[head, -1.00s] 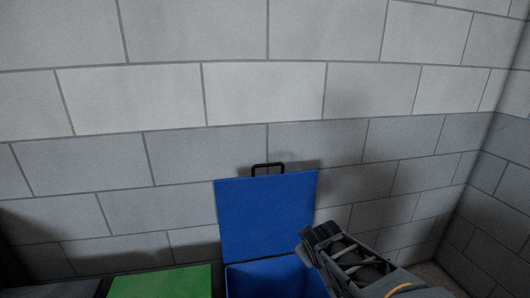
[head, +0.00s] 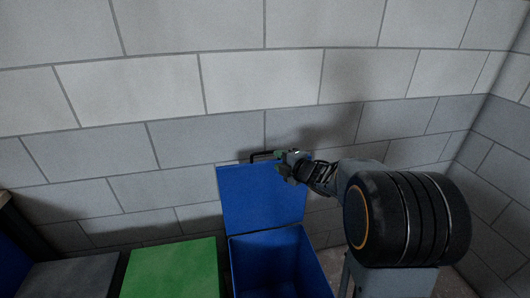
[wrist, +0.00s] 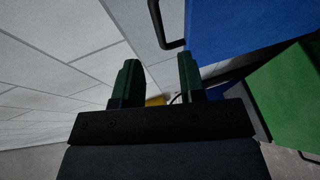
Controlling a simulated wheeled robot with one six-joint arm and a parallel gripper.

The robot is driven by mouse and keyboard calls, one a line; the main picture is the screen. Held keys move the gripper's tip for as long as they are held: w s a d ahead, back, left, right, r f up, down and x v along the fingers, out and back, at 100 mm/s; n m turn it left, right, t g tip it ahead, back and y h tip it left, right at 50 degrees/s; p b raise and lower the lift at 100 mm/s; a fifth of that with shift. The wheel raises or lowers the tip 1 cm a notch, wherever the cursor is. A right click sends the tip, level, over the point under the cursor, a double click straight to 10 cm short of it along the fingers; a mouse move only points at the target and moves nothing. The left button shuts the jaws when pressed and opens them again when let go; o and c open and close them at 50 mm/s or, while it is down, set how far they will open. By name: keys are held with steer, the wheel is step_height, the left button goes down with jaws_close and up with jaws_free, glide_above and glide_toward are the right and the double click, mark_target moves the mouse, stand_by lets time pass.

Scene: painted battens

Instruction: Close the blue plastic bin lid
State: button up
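The blue bin (head: 277,262) stands against the wall with its blue lid (head: 258,203) raised upright, so the inside shows. A black handle (head: 262,155) sits on the lid's top edge. My gripper (head: 282,163) is at the right end of the lid's top edge, close to the handle. In the wrist view, my gripper (wrist: 155,78) has its two green-black fingers apart with nothing between them. The handle (wrist: 167,30) and the lid (wrist: 235,25) lie ahead, past the right finger. I cannot tell whether a finger touches the lid.
A green bin lid (head: 172,268) lies closed left of the blue bin, and it also shows in the wrist view (wrist: 290,95). A dark grey lid (head: 65,278) is further left. A grey block wall (head: 200,90) stands close behind.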

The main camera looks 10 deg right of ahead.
mark_target(266, 153)
steer(key=x, duration=0.9)
steer(key=shift+p, duration=0.4)
jaws_close()
